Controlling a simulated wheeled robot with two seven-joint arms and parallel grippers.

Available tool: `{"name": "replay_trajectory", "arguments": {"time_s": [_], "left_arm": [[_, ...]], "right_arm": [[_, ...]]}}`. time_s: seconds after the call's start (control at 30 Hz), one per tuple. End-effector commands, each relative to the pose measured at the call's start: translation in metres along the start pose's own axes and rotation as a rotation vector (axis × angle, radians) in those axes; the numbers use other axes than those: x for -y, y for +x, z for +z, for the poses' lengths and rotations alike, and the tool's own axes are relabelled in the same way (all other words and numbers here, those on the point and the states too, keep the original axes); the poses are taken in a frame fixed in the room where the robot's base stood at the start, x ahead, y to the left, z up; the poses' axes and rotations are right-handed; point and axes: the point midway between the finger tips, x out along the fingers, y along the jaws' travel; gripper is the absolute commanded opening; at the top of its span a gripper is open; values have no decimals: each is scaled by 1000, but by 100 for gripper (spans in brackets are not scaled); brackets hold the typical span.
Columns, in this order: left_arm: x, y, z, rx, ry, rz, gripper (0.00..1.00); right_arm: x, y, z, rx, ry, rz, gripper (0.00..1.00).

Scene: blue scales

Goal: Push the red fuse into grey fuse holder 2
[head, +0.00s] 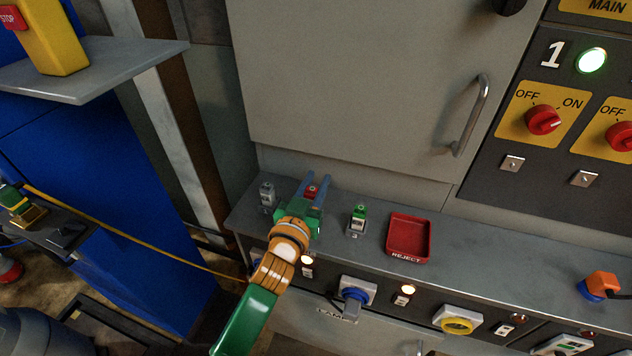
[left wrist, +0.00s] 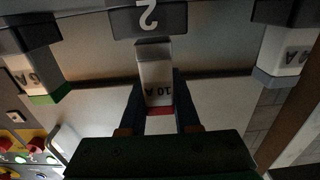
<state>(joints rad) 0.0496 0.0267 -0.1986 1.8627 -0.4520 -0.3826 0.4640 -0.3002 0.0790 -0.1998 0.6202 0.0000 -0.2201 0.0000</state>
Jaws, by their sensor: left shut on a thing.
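The red fuse (head: 311,190) is a white block marked 10 A with a red end. My left gripper (head: 313,184) is shut on it, a blue finger on each side. In the left wrist view the fuse (left wrist: 156,85) stands in line with grey fuse holder 2 (left wrist: 171,20), its far end at the holder's mouth. I cannot tell how deep it sits. In the head view holder 2 is hidden by the gripper. My right gripper is not in view.
A grey fuse in a holder (head: 267,195) stands left of the gripper, and a green fuse (head: 359,213) in holder 3 to its right. Further right is a red REJECT tray (head: 395,234). The cabinet door with its handle (head: 472,115) rises behind the shelf.

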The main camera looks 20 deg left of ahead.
Motion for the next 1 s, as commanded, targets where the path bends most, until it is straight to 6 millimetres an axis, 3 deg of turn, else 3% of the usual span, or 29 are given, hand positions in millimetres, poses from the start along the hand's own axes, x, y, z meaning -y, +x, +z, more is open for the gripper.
{"name": "replay_trajectory", "arguments": {"time_s": [0.77,0.8,0.9,1.0], "left_arm": [[0,0,20,-1,-1,0,0],[0,0,19,-1,-1,0,39],[0,0,19,-1,0,0,65],[0,0,19,-1,0,0,65]], "right_arm": [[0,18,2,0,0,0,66],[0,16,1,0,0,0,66],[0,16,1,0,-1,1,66],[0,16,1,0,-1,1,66]]}}
